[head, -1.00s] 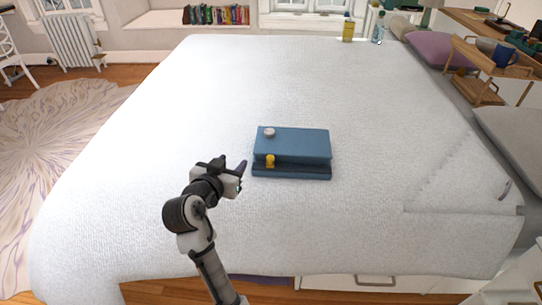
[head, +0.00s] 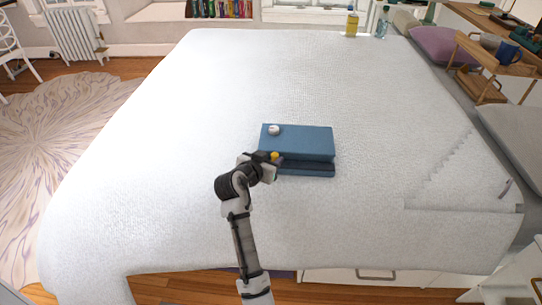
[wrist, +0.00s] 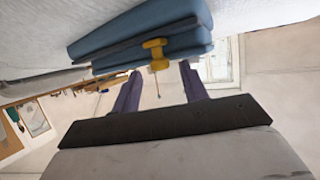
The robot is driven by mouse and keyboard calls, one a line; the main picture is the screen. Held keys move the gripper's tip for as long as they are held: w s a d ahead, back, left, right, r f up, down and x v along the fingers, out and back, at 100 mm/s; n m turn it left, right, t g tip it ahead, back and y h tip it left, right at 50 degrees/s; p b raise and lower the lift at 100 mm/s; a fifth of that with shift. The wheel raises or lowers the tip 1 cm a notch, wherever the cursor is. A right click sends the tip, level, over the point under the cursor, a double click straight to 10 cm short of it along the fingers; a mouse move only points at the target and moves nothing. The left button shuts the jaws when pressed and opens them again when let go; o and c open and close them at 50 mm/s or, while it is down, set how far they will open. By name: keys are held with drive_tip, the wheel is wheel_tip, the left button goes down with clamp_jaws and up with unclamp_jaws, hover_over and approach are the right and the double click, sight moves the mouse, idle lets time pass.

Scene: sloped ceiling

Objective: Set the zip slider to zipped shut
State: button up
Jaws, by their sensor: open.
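A blue pouch-like case (head: 310,142) lies on the bed, with a dark zip track (head: 315,166) along its near side. The yellow zip slider (head: 275,155) is near the left end of that track. In the wrist view the slider (wrist: 155,50) stands out from the dark strip on the blue case (wrist: 130,30), with a thin pull hanging from it. My gripper (head: 273,163) is at the case's near left edge. Its two purple fingers are spread apart in the wrist view (wrist: 160,72), with the slider just beyond their tips and between them; contact is not visible. The gripper partly hides the slider in the head view.
A round whitish knob (head: 273,130) sits on the case's top left. The white bedspread (head: 200,100) around the case is clear. Bottles (head: 352,22) stand at the far edge, and a wooden shelf unit (head: 480,60) and pillows are at the right.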

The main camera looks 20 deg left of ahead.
drive_tip(key=shift+w+f, duration=0.25)
drive_tip(key=shift+w, duration=0.3)
clamp_jaws()
drive_tip(key=shift+d, duration=0.1)
